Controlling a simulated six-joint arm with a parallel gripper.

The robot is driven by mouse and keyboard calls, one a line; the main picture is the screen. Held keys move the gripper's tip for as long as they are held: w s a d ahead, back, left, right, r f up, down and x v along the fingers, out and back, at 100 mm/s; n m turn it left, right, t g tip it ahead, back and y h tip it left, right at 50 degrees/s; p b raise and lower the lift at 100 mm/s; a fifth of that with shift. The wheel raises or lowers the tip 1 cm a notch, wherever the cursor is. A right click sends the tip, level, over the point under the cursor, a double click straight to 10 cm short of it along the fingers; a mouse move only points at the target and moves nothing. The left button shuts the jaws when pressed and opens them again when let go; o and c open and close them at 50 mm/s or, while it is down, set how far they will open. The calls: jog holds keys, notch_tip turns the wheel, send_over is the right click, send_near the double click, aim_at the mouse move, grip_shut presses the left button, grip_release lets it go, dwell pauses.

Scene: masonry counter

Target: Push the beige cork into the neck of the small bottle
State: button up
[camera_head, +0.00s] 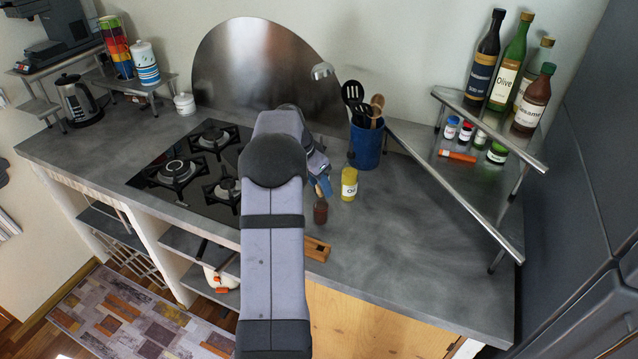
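A small yellow bottle (349,185) with a white "Oil" label stands upright on the grey counter, right of my arm. My gripper (323,186) is just left of the bottle, partly hidden behind my own arm, and looks apart from it. Its fingers are too small to tell whether they are open or shut, or hold anything. I cannot make out a beige cork. A wooden block (316,249) lies near the counter's front edge, with a dark recess on it. A small dark brown object (320,212) stands between the block and my gripper.
A blue utensil crock (366,146) stands behind the bottle. A metal corner shelf (462,180) with bottles and jars is at the right. A black gas hob (190,168) lies left of my arm. The counter (420,250) right of the bottle is clear.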

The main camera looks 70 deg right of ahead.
jog(key=shift+r, duration=0.1)
jog(key=b+v, duration=0.2)
jog(key=v, duration=0.5)
jog(key=shift+b, duration=0.4)
jog(key=shift+r, duration=0.1)
jog(key=w+a+f+n+t+y, duration=0.15)
jog(key=w+a+n, duration=0.3)
jog(key=a, duration=0.55)
jog(key=w+a+f+n, duration=0.2)
jog(key=w+a+n, duration=0.25)
jog(key=a, duration=0.45)
jog(key=w+a+f+n+t+y, duration=0.1)
jog(key=w+a+n, duration=0.3)
jog(key=a, duration=0.6)
jog(key=s+a+f+n, duration=0.2)
jog(key=s+a+n, duration=0.1)
jog(key=a, duration=0.4)
jog(key=s+a+f+n+y, duration=0.1)
jog(key=s+a+f+n, duration=0.1)
jog(key=a, duration=0.6)
jog(key=s+a+f+n, duration=0.2)
jog(key=s+a+n, duration=0.3)
jog(key=a, duration=0.3)
jog(key=shift+s+f+g, duration=0.25)
jog(key=shift+f+g, duration=0.1)
jog(key=shift+f, duration=0.05)
